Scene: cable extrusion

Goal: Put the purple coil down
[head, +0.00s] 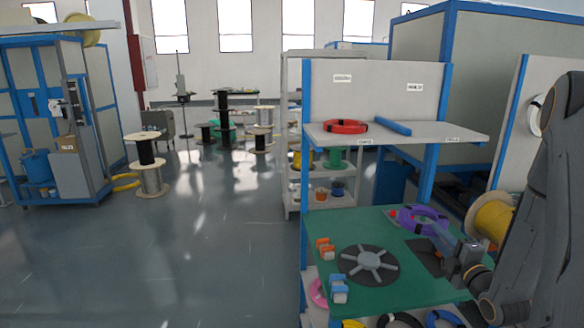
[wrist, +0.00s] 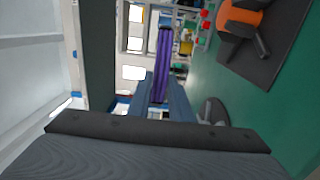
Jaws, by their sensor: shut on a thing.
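The purple coil (head: 412,217) is at the far right part of the green worktop (head: 390,300) in the head view. My gripper (head: 438,234) reaches in from the right and is shut on the near side of the coil. In the wrist view the purple coil (wrist: 164,62) shows edge-on as an upright band between the fingers of my gripper (wrist: 163,92). Whether the coil touches the worktop or hangs just above it, I cannot tell. The fingers and wrist hide part of its near side.
A grey spoked disc (head: 368,265) lies on the worktop, with orange clips (head: 325,249) and blue-and-white clips (head: 338,288) to its left. A dark mat (head: 424,256) lies below my gripper. A shelf (head: 440,132) above holds a red coil (head: 345,127) and a blue bar (head: 393,126).

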